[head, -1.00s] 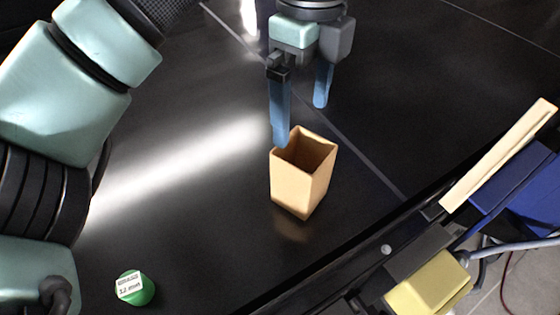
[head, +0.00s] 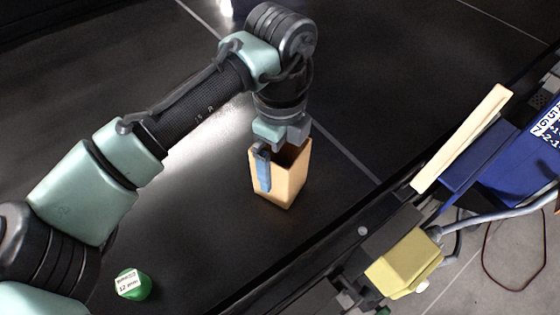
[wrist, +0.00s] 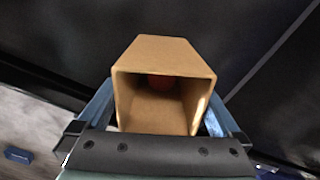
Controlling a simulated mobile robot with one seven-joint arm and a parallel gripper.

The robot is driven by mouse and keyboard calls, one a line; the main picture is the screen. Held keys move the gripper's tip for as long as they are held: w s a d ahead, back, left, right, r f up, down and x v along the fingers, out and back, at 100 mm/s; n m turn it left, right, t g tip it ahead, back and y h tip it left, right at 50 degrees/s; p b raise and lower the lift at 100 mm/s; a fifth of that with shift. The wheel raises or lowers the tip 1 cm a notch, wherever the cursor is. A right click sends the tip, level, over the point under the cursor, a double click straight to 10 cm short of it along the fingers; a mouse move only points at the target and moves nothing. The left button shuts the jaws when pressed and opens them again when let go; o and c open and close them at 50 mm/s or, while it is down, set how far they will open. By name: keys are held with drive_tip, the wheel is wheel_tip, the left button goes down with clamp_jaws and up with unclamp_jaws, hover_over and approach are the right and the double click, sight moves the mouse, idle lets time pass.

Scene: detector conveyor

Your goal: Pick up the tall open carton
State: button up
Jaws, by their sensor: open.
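The tall open carton (head: 288,184) is tan and stands upright on the black surface, its open mouth facing up. In the wrist view the carton (wrist: 155,108) fills the middle, and a dark reddish round thing (wrist: 161,82) shows inside it. My gripper (head: 278,168) points down over the carton and is open. One blue finger is outside the carton's near-left side in the head view; the other is hidden there. In the wrist view the blue fingers lie on either side of the carton, outside its walls. Whether they touch it is unclear.
A green round item with a white label (head: 133,285) lies at the lower left, well apart from the carton. The surface's edge runs diagonally on the right, with a yellow box-shaped part (head: 402,264) and a blue part (head: 482,165) beyond it. The surface around the carton is clear.

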drive_tip(key=shift+f, duration=0.2)
drive_tip(key=c, duration=1.1)
wheel_tip(320, 180, up, 10)
drive_tip(key=b, duration=0.3)
drive_tip(key=shift+c, duration=0.2)
